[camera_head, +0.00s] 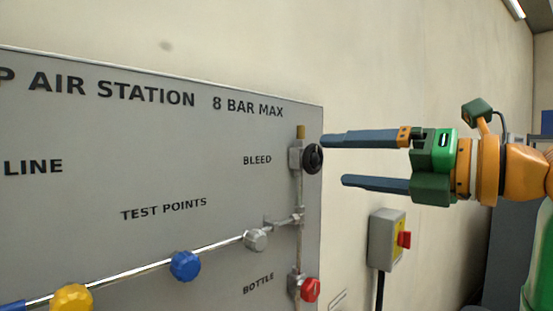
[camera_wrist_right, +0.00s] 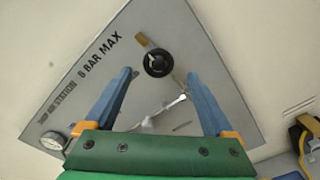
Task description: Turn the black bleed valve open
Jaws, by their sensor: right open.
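The black bleed valve (camera_head: 313,158) is a round black knob beside the word BLEED, near the right edge of the grey panel (camera_head: 220,140). In the right wrist view the black knob (camera_wrist_right: 158,63) shows a light pointer on its face and lies ahead of the fingers, between their lines. My right gripper (camera_head: 332,160) comes in from the right with its two blue-grey fingers apart and nothing between them. In the head view its upper fingertip is close to the knob; I cannot tell whether they touch. My left gripper is not seen.
Below on the pipes are a grey knob (camera_head: 256,239), a blue knob (camera_head: 185,265), a yellow knob (camera_head: 72,298) and a red knob (camera_head: 311,289). A grey box with a red switch (camera_head: 403,240) is on the wall under my right gripper. A gauge (camera_wrist_right: 54,141) shows in the wrist view.

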